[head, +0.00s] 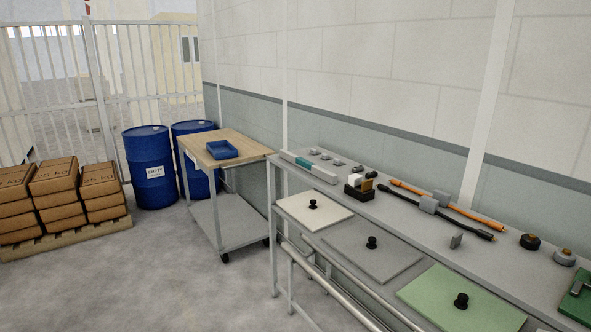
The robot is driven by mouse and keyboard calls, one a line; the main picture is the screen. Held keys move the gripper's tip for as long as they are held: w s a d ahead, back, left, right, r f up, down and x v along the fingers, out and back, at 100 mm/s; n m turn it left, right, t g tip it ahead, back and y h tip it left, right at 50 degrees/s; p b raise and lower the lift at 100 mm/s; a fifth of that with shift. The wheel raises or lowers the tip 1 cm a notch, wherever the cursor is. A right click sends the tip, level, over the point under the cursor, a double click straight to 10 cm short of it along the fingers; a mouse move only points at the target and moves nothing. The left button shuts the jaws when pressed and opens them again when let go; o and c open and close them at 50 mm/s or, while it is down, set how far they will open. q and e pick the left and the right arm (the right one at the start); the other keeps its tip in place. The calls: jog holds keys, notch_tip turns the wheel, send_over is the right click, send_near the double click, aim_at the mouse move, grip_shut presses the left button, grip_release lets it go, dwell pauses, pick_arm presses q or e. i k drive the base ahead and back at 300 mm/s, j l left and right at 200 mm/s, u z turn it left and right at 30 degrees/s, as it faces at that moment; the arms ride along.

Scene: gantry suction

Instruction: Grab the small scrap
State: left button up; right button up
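A small grey upright piece (456,240) stands on the grey workbench (418,207), near the end of the black rod; it may be the small scrap, but I cannot tell for sure. Several small grey bits (338,161) also lie at the bench's far end, behind a white and teal box. Neither of my grippers is in the head view.
White (300,217), grey (350,251) and green (440,305) plates with black knobs lie along the bench's front. Orange (470,215) and black (405,202) rods lie behind. A wood-topped cart (240,145) holds a blue tray (222,150). Blue drums (150,180) and stacked sacks (52,180) stand left. Floor in front is clear.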

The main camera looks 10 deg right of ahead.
aim_at(353, 180)
jog(key=i+j, duration=0.15)
jog(key=i, duration=0.3)
jog(key=i+j+z, duration=0.1)
jog(key=i, duration=0.3)
jog(key=i+j, duration=0.2)
jog(key=i, duration=0.25)
jog(key=i+j+z, duration=0.1)
jog(key=i, duration=0.35)
jog(key=j, duration=0.1)
